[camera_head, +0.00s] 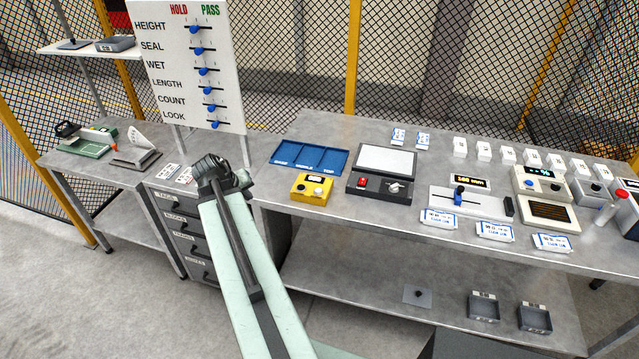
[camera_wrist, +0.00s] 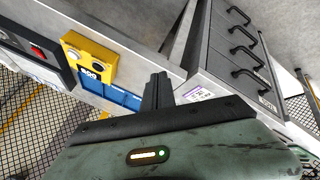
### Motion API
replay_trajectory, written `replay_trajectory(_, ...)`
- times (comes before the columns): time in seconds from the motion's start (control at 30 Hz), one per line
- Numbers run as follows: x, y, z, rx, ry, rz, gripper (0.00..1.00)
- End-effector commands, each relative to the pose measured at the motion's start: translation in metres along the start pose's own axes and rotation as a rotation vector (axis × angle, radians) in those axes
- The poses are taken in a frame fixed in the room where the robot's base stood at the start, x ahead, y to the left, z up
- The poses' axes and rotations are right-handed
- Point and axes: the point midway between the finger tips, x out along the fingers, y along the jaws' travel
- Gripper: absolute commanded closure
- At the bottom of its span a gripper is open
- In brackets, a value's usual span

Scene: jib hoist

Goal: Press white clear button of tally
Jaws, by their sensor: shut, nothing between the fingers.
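The tally is a small yellow box (camera_head: 312,189) near the front left edge of the long grey bench, with a white round button (camera_head: 318,179) and a dark display. In the wrist view the yellow tally (camera_wrist: 97,50) lies upper left, its display (camera_wrist: 92,71) lit with digits too small to read surely. Two round parts show on its top. In the wrist view my gripper (camera_wrist: 158,88) is shut and empty, to the right of the tally.
A blue sorting tray (camera_head: 308,158) lies behind the tally. A black scale (camera_head: 382,174) with a red switch stands close to its right. A drawer cabinet (camera_head: 190,226) and a slider board (camera_head: 189,65) are left of the bench. Free floor lies in front.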

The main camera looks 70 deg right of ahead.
Motion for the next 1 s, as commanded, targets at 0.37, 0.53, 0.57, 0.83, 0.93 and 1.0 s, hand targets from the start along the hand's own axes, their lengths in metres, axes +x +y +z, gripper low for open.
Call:
replay_trajectory(0.37, 0.018, 0.22, 0.008, 0.19, 0.031, 0.251, 1.0)
replay_trajectory(0.53, 0.019, 0.246, 0.013, 0.208, 0.035, 0.284, 1.0)
replay_trajectory(0.57, 0.02, 0.247, 0.014, 0.209, 0.035, 0.285, 1.0)
replay_trajectory(0.83, 0.02, 0.247, 0.014, 0.209, 0.035, 0.285, 1.0)
replay_trajectory(0.93, 0.022, 0.246, 0.015, 0.209, 0.035, 0.285, 1.0)
replay_trajectory(1.0, 0.026, 0.244, 0.017, 0.209, 0.035, 0.284, 1.0)
